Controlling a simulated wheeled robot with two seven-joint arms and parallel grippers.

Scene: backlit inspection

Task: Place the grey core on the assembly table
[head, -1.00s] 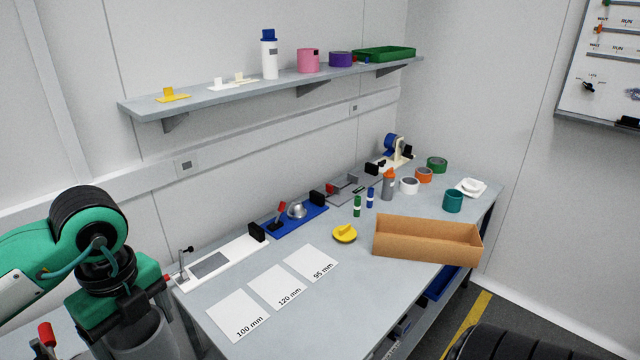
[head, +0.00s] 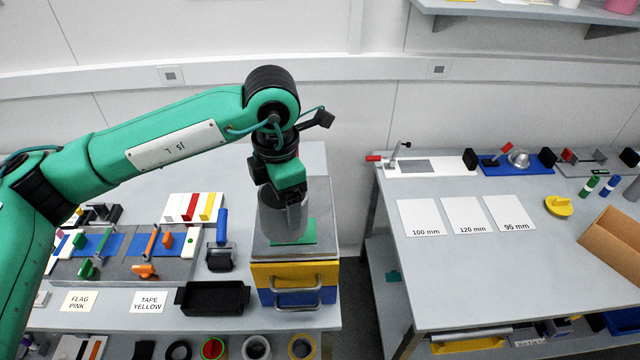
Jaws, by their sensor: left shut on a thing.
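My left gripper (head: 283,190) comes in from the left and points down, shut on the grey core (head: 284,222), a wide upright cylinder. The fingers are hard to make out against it. The core is in front of a green patch (head: 308,232) on the grey top of a drawer unit. I cannot tell whether it touches that top. A grey table (head: 195,325) with fixtures stands at the left and another grey table (head: 450,280) at the right. No label shows which one is the assembly table. My right gripper is not in view.
The drawer unit (head: 296,298) has yellow and blue fronts. A black tray (head: 212,297) and a black-and-blue tool (head: 220,255) stand left of it. White cards marked 100 mm (head: 421,217), 120 mm and 95 mm lie on the right table, bare in front. A gap separates the tables.

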